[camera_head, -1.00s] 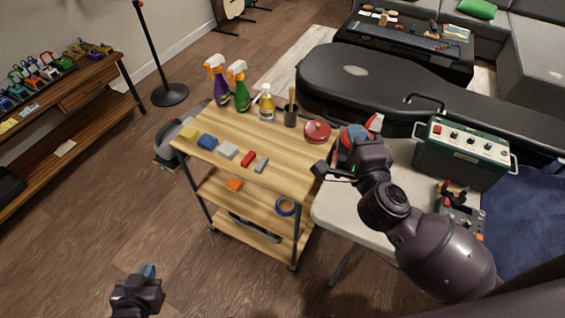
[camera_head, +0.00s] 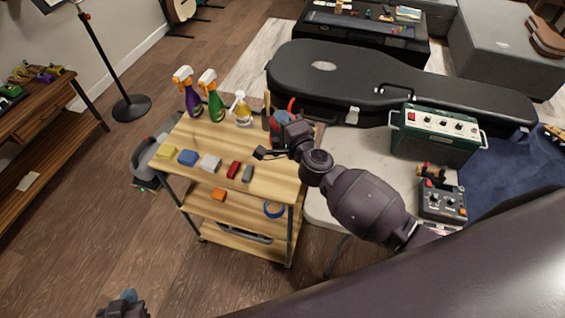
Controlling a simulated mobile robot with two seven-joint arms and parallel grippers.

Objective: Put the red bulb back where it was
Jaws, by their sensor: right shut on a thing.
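My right gripper (camera_head: 281,121) is over the back right corner of the wooden cart top, shut on a red thing, which I take to be the red bulb (camera_head: 291,104). Only small red parts of it show beside the bluish fingers; the gripper hides the rest. I cannot tell whether it touches the cart top. My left gripper (camera_head: 124,303) is at the bottom left edge, away from the cart; its opening cannot be made out.
The cart (camera_head: 262,189) holds spray bottles (camera_head: 215,97), a yellow-liquid bottle (camera_head: 242,110), a dark cup (camera_head: 267,118) and several small blocks (camera_head: 188,158). A pale table (camera_head: 345,165) with a green amplifier (camera_head: 435,135) stands to the right. A guitar case (camera_head: 350,70) lies behind.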

